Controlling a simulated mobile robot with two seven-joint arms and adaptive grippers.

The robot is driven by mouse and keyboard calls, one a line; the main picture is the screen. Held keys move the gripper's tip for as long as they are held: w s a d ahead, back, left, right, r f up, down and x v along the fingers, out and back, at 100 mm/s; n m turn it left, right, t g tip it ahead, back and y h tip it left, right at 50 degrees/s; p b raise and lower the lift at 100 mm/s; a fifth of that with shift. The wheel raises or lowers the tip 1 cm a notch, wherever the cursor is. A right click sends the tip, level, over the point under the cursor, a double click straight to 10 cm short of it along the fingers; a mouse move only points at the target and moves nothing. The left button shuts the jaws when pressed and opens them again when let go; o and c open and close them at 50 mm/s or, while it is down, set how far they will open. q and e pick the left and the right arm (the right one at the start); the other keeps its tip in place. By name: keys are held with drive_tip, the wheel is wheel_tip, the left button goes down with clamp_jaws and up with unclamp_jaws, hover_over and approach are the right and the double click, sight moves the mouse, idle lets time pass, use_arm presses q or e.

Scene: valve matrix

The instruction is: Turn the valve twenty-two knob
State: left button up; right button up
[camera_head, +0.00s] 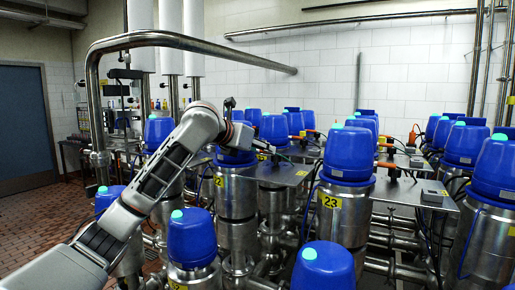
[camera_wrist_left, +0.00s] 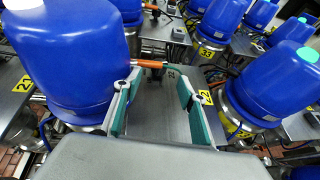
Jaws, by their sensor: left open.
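My left arm reaches in from the left in the head view, and its gripper (camera_head: 264,147) is small and partly lost against the blue-capped valves. In the left wrist view the left gripper (camera_wrist_left: 160,92) is open, with its two fingers apart over a grey metal plate. An orange-handled knob (camera_wrist_left: 150,63) lies just beyond the fingertips, nearer the left finger; I cannot tell whether they touch. A yellow tag (camera_wrist_left: 205,97) by the right finger shows a 2, the rest being hidden. My right gripper is not in view.
A large blue valve cap (camera_wrist_left: 72,58) stands close on the left of the gripper, by a tag reading 21 (camera_wrist_left: 24,84). Another blue cap (camera_wrist_left: 270,85) is on the right. The valve tagged 23 (camera_head: 330,201) stands right of my arm. A bent steel pipe (camera_head: 190,42) runs above.

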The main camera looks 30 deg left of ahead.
use_arm(q)
drive_tip(key=shift+s+r, duration=0.25)
drive_tip(key=shift+s, duration=0.35)
